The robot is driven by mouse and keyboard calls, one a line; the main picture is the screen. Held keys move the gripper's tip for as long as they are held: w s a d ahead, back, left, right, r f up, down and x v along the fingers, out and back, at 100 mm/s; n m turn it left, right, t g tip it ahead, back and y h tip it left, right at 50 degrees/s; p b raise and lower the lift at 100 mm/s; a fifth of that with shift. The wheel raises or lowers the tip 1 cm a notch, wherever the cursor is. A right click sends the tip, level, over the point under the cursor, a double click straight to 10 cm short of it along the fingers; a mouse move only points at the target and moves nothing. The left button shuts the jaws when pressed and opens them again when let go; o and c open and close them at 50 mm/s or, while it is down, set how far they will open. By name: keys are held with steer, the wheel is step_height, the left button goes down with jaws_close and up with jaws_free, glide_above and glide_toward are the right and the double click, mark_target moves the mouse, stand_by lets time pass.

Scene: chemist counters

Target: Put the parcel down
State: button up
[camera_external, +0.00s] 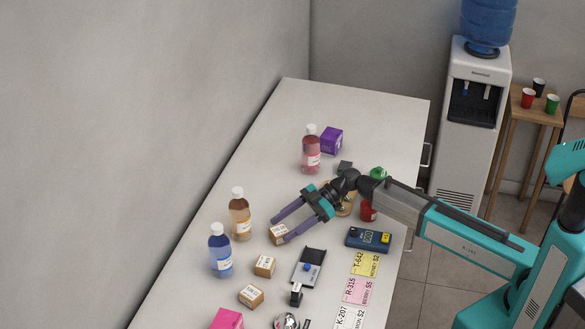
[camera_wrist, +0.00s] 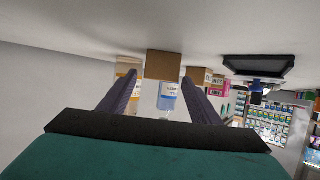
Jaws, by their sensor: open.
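A small brown cardboard parcel (camera_external: 278,235) with a white label sits on the white counter (camera_external: 374,110), between the fingertips of my gripper (camera_external: 281,229). My gripper is open. In the wrist view, which is upside down, the parcel (camera_wrist: 163,65) shows between the two purple fingers of my gripper (camera_wrist: 158,74). A gap shows beside the left finger; the right finger is close to the parcel, and I cannot tell whether it touches.
Amber (camera_external: 240,215) and blue (camera_external: 221,252) bottles stand left of the parcel; a red bottle (camera_external: 311,152) is farther back. Two more cartons (camera_external: 264,266) (camera_external: 251,296) lie nearer the camera. A scale (camera_external: 309,267) and dark device (camera_external: 368,239) are to the right.

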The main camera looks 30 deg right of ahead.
steer(key=b+v, duration=0.1)
steer(key=v, duration=0.8)
steer(key=shift+d+r, duration=0.1)
steer(key=shift+d, duration=0.1)
stand_by(0.4)
